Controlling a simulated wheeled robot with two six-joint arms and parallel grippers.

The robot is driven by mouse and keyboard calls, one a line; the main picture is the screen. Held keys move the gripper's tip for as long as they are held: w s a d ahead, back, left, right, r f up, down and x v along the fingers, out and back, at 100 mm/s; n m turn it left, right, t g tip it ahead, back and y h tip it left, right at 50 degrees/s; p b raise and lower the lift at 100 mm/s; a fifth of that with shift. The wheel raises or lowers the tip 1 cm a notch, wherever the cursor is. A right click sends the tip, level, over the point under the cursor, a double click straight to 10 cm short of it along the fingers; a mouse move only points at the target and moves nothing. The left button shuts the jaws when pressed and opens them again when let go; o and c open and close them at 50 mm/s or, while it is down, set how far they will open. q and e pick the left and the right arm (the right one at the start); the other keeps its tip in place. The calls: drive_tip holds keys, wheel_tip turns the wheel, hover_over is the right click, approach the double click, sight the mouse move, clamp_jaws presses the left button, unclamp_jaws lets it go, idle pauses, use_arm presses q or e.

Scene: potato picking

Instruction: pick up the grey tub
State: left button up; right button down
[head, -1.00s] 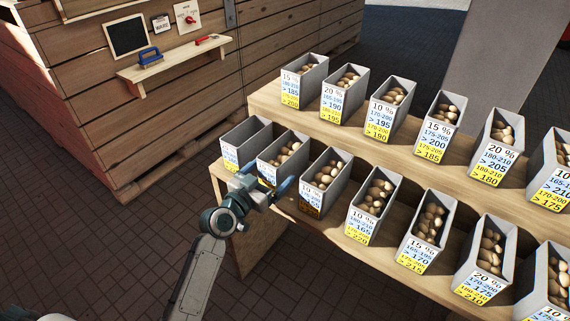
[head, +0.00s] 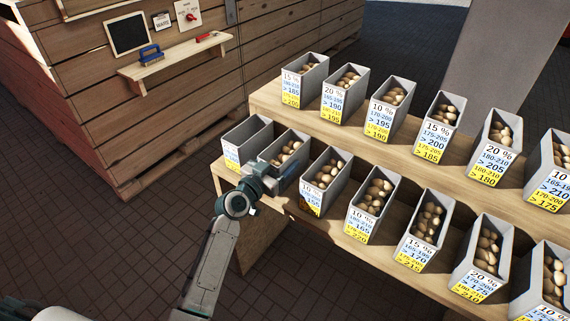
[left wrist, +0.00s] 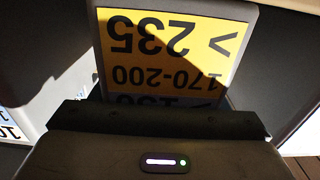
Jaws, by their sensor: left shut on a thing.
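The grey tub (head: 301,142) with potatoes in it is second from the left in the lower row on the wooden stand. My left gripper (head: 282,174) is at its front and shut on it, hiding most of its label. In the left wrist view the tub's front (left wrist: 255,22) fills the middle, with a yellow label reading upside down "> 235" and "170-200". The dark edge of my gripper (left wrist: 160,118) lies across the lower part of that view. The tub stands upright in its row; I cannot tell whether it is clear of the shelf. My right gripper is not in view.
An empty-looking grey tub (head: 262,130) stands close on the left, and a potato-filled tub (head: 341,166) on the right. More labelled tubs fill both tiers of the wooden stand (head: 262,103). A slatted wooden wall (head: 180,100) is behind left. Dark paved floor lies in front.

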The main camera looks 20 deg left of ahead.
use_arm(q)
drive_tip(key=shift+r, duration=0.35)
wheel_tip(320, 180, up, 9)
drive_tip(key=shift+r+p, duration=0.2)
drive_tip(key=shift+p, duration=0.25)
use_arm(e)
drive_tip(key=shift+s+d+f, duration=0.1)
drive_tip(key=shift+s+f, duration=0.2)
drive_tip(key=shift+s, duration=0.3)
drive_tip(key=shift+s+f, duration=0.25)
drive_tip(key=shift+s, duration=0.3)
use_arm(q)
drive_tip(key=shift+s, duration=0.1)
